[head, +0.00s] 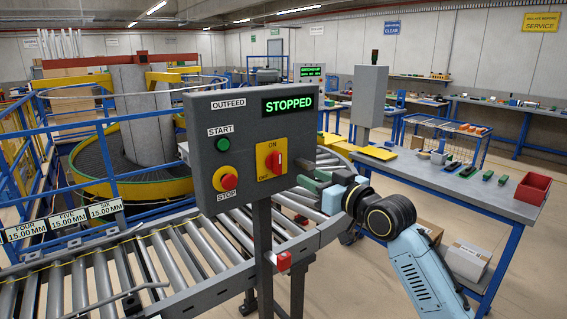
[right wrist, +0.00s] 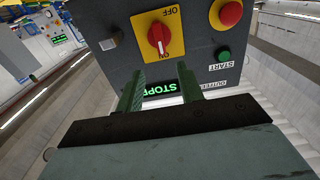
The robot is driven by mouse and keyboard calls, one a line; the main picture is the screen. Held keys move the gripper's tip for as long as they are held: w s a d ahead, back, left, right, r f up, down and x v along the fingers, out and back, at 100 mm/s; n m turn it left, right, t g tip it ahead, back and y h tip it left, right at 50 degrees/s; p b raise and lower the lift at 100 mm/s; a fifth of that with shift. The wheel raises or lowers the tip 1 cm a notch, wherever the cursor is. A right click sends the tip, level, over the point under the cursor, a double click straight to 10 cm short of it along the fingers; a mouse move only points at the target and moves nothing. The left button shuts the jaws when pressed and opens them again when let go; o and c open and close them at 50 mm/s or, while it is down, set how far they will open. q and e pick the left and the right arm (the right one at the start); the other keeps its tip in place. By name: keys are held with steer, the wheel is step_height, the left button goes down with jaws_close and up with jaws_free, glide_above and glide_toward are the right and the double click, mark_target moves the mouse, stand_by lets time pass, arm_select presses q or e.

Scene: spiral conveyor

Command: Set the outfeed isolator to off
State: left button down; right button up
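The outfeed isolator is a red rotary knob (head: 274,161) on a yellow plate, on the right of the grey OUTFEED control box (head: 240,118). The knob stands upright, towards the ON label; OFF is at the plate's lower left. In the right wrist view, the box is upside down and the knob (right wrist: 158,38) has its white mark towards ON. My right gripper (head: 306,184) is to the right of the box; its green fingers are open and empty. In the right wrist view, the fingertips (right wrist: 160,76) are apart, below the knob and not touching it. My left gripper is out of view.
The box also has a green START button (head: 223,144), a red STOP button (head: 229,182) and a display (head: 287,104) reading STOPPED. A roller conveyor (head: 190,245) runs beneath. A workbench (head: 440,178) with a red bin (head: 532,192) stands at right.

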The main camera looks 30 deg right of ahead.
mark_target(280, 162)
steer(key=w, duration=0.4)
steer(key=w+p, duration=0.1)
steer(key=w, duration=0.3)
steer(key=w+a+p, duration=0.1)
steer(key=w, duration=0.3)
steer(key=shift+f, duration=0.1)
jaws_close()
